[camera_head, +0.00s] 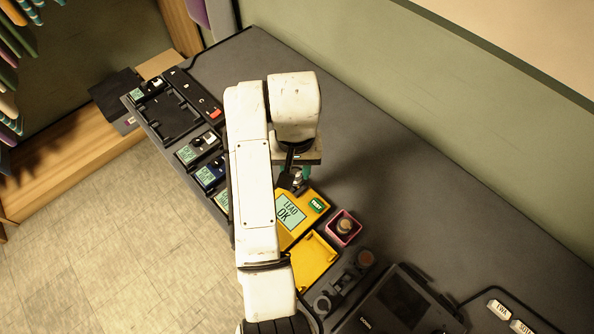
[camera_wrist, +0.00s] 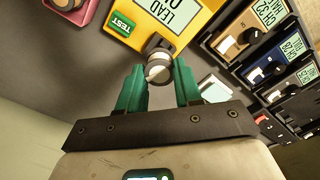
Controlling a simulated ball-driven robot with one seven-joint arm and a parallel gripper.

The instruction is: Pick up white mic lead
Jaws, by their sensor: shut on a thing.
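My gripper (camera_wrist: 158,78) has its green fingers closed on the two sides of a short dark plug with a white band (camera_wrist: 157,66), which looks like the white mic lead's end. The plug is at the edge of a yellow tester (camera_wrist: 188,38); I cannot tell whether it is seated in it. In the head view the plug (camera_head: 293,180) shows dark below my gripper, whose fingers are mostly hidden by my wrist. The tester (camera_head: 318,206) has a screen reading "LEAD OK" and a green TEST button.
A pink box (camera_head: 343,228) with a brown round top stands right of the tester. A yellow tray (camera_head: 312,262) and a black device (camera_head: 400,302) lie nearer.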

